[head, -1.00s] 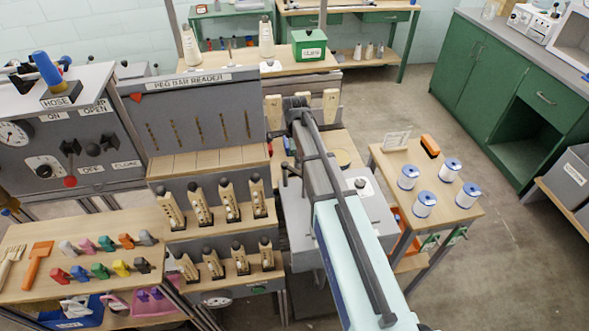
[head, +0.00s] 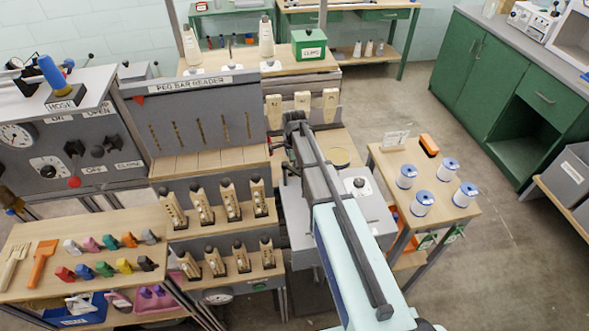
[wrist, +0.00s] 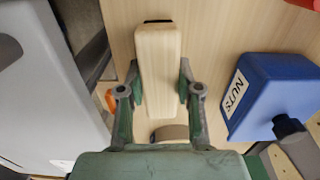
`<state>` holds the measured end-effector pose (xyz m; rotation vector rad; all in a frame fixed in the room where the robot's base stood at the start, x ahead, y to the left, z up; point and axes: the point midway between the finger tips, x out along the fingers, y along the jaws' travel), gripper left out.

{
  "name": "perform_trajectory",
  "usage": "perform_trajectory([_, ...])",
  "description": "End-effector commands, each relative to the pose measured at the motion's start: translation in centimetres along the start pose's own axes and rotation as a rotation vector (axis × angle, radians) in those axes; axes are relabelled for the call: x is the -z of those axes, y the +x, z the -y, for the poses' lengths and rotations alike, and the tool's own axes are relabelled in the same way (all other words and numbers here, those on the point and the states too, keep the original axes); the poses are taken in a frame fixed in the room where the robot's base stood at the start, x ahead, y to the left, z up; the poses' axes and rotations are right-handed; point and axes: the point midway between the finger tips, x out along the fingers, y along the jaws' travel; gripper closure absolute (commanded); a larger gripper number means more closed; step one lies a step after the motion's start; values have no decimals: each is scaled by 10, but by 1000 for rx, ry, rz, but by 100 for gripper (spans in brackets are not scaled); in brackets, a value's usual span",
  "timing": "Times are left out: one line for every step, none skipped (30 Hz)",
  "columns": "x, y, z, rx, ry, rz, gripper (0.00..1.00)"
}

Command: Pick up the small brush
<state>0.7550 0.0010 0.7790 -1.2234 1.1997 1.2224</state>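My gripper (wrist: 160,88) shows in the wrist view with one finger on each side of a pale wooden piece (wrist: 158,65) that has a black end. I cannot tell whether the fingers touch this piece, or whether it is the small brush. In the head view the end of my arm is over the area behind the grey machine, and the fingertips are hidden. Brush-like things in the head view are a pale wooden one (head: 13,266) and an orange one (head: 41,264) on the left bench, and an orange-and-black one (head: 429,146) on the right table.
A blue box labelled NUTS (wrist: 262,98) stands close to the right of my gripper. Upright labelled wooden pieces (head: 302,100) stand beside the arm's end. White-and-blue spools (head: 422,203) stand on the right table. The peg bar reader (head: 190,110) is to the left.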

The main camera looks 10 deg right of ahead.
Motion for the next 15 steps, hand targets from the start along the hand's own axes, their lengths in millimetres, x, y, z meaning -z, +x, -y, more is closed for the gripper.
perform_trajectory([0, 0, 0, 0, 0, 0, 100])
perform_trajectory([0, 0, 0, 0, 0, 0, 100])
perform_trajectory([0, 0, 0, 0, 0, 0, 100])
perform_trajectory([0, 0, 0, 0, 0, 0, 100])
perform_trajectory([0, 0, 0, 0, 0, 0, 100])
perform_trajectory([0, 0, 0, 0, 0, 0, 100])
perform_trajectory([0, 0, 0, 0, 0, 0, 100])
perform_trajectory([0, 0, 0, 0, 0, 0, 100])
perform_trajectory([0, 0, 0, 0, 0, 0, 100])
perform_trajectory([0, -1, 0, 0, 0, 0, 100])
perform_trajectory([0, -1, 0, 0, 0, 0, 100])
perform_trajectory([0, -2, 0, 0, 0, 0, 100])
perform_trajectory([0, -4, 0, 0, 0, 0, 100])
perform_trajectory([0, -5, 0, 0, 0, 0, 100])
perform_trajectory([0, -8, 0, 0, 0, 0, 100])
